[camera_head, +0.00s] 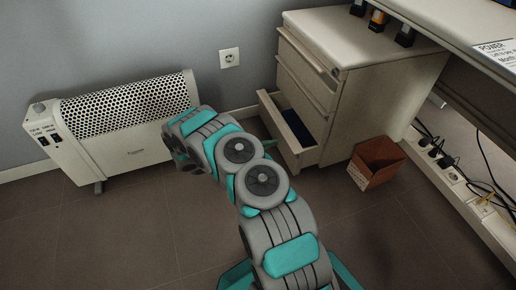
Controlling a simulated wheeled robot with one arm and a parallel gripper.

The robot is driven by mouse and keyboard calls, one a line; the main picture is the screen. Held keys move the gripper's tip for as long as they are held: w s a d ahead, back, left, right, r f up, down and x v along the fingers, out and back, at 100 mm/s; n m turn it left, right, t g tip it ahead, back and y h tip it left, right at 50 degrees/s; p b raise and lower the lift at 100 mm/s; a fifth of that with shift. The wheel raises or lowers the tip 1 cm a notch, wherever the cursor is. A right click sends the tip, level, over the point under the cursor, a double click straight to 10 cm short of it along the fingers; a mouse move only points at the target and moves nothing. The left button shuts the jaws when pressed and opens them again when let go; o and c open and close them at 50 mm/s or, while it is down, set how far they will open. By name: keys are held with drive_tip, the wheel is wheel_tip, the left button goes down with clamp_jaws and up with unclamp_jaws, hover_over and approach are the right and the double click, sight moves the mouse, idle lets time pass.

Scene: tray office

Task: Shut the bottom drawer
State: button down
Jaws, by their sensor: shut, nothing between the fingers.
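The bottom drawer (280,124) of the pale cabinet (350,95) is pulled out, and its dark inside shows. The two drawers above it look shut or nearly shut.
A white heater (120,155) stands against the wall at the left. A brown open bin (377,163) stands on the floor right of the drawer. A desk (450,25) and a power strip with cables (450,172) are at the right.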

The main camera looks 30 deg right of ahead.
drive_tip(key=shift+x, duration=1.45)
